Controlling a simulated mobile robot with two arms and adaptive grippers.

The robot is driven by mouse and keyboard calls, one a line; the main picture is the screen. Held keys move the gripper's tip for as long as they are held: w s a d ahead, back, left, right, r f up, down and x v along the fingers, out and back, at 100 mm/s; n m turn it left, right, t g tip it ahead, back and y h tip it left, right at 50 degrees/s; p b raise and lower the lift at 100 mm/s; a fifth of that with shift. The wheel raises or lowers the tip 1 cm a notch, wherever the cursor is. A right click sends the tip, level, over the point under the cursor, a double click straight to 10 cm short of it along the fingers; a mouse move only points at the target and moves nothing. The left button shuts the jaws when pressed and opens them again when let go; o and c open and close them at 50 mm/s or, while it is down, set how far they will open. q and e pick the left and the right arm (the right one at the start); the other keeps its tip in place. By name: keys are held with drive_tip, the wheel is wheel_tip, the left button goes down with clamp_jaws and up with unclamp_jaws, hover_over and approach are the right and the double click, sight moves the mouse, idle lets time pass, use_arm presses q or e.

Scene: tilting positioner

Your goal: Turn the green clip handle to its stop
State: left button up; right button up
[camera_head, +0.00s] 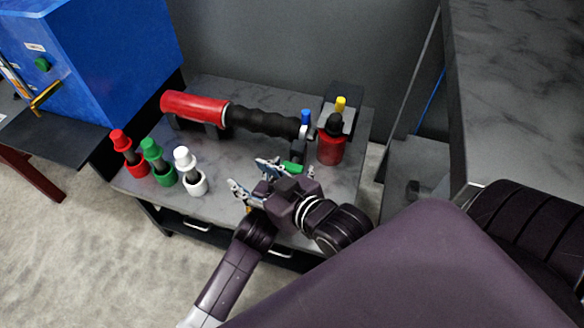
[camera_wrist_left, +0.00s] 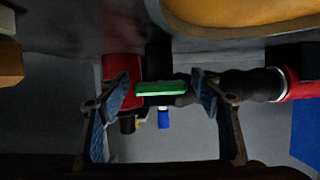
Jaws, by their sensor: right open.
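The green clip handle (camera_head: 292,167) sticks out at the near side of the clamp end of a long black-and-red tool, in the head view. In the left wrist view the green handle (camera_wrist_left: 162,89) lies crosswise, between the two fingers in the picture and beyond them. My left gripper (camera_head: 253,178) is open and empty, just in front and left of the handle. Its two fingers stand wide apart in the left wrist view (camera_wrist_left: 162,92), and I see no contact with the handle. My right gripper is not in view.
The black ribbed tool body (camera_head: 262,123) runs along the bench to a red cylinder (camera_head: 193,106). A blue knob (camera_head: 305,117), red canister (camera_head: 331,150) and yellow knob (camera_head: 340,103) stand near the handle. Red, green and white capped pieces (camera_head: 188,170) stand left on the grey bench.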

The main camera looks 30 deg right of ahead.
sight(291, 173)
use_arm(q)
drive_tip(key=shift+r, duration=0.1)
drive_tip(key=shift+s+a+r, duration=0.1)
drive_tip(key=shift+s+a, duration=0.1)
drive_tip(key=shift+a, duration=0.05)
drive_tip(key=v, duration=0.5)
drive_tip(key=shift+s+f, duration=0.1)
drive_tip(key=shift+f, duration=0.1)
drive_tip(key=s+a, duration=0.3)
drive_tip(key=a, duration=0.1)
drive_tip(key=s+a, duration=0.4)
drive_tip(key=shift+s+a, duration=0.15)
drive_tip(key=shift+a, duration=0.1)
